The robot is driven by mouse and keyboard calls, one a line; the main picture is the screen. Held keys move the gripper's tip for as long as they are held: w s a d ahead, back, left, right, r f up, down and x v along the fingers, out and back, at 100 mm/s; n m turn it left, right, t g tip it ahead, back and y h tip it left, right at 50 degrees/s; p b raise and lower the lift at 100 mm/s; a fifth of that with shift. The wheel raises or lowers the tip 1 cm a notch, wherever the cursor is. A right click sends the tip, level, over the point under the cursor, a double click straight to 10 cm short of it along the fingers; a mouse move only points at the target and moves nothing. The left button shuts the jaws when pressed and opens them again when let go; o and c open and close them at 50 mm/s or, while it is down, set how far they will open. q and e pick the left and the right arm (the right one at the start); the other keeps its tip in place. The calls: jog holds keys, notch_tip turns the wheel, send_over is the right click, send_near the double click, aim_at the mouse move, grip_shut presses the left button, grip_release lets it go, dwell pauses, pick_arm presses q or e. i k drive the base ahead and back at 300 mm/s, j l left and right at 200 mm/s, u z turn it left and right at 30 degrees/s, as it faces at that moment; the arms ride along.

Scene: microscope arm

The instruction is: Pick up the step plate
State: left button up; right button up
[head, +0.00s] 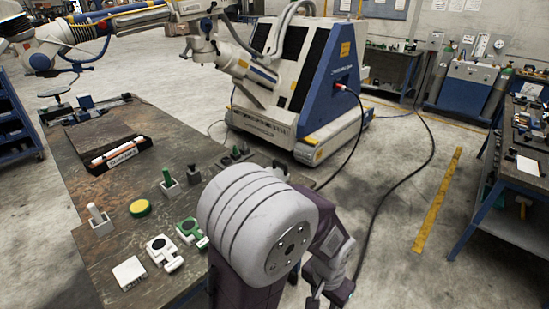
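No label marks the step plate, so I cannot be sure which piece it is. A small pale square block (128,272) lies flat at the table's near left and is a candidate. Two flat white pieces lie beside it: one with black (163,252), one with green (191,232). My raised arm hides part of the table's right side.
The dark worktable (75,215) also holds a yellow disc (140,208), a white peg in a block (98,219), a green-handled piece (168,182) and a labelled tray (100,141). A blue and white machine (330,85) stands behind. Cables cross the floor; a workbench (515,180) is right.

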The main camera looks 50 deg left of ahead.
aim_at(283, 175)
jog(key=i+u, duration=0.3)
jog(key=i, duration=0.15)
jog(key=i+l+u, duration=0.15)
jog(key=i+u, duration=0.15)
jog(key=i, duration=0.15)
jog(key=i+l+u, duration=0.55)
jog(key=i, duration=0.25)
jog(key=i+u, duration=0.2)
jog(key=u, duration=0.25)
jog(key=i+l+u, duration=0.15)
jog(key=u, duration=0.3)
jog(key=i+l+u, duration=0.15)
jog(key=u, duration=0.3)
jog(key=i+l+u, duration=0.1)
jog(key=l+u, duration=0.15)
jog(key=u, duration=0.2)
jog(key=i+l+u, duration=0.1)
jog(key=l+u, duration=0.15)
jog(key=u, duration=0.15)
jog(key=l+u, duration=0.25)
jog(key=u, duration=0.2)
jog(key=l+u, duration=0.3)
jog(key=u, duration=0.15)
jog(key=l+u, duration=0.3)
jog(key=u, duration=0.15)
jog(key=l+u, duration=0.75)
jog(key=l, duration=0.25)
jog(key=k, duration=0.05)
